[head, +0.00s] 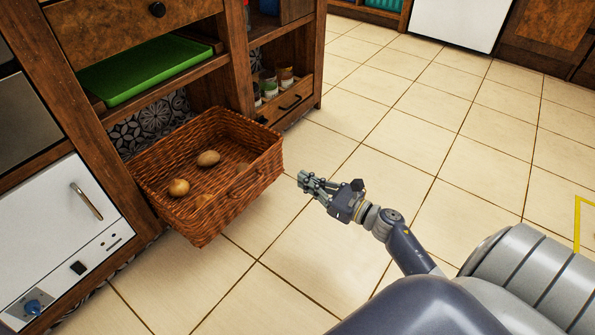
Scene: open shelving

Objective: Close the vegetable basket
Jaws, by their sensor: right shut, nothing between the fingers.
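The vegetable basket (228,205) is brown wicker and sticks out from the lower shelf opening of the wooden unit. A few round, potato- or onion-like vegetables (179,187) lie inside it. My right gripper (302,181) is shut and empty. It appears just right of the basket's front right corner in the picture, with a small gap of floor between them. The exact depth between them is hard to judge. My left gripper is not in view.
A green tray (145,70) lies on the shelf above the basket. A small drawer with jars (286,78) is to the right. A white appliance with a handle (62,235) stands left of the basket. The tiled floor (430,140) to the right is clear.

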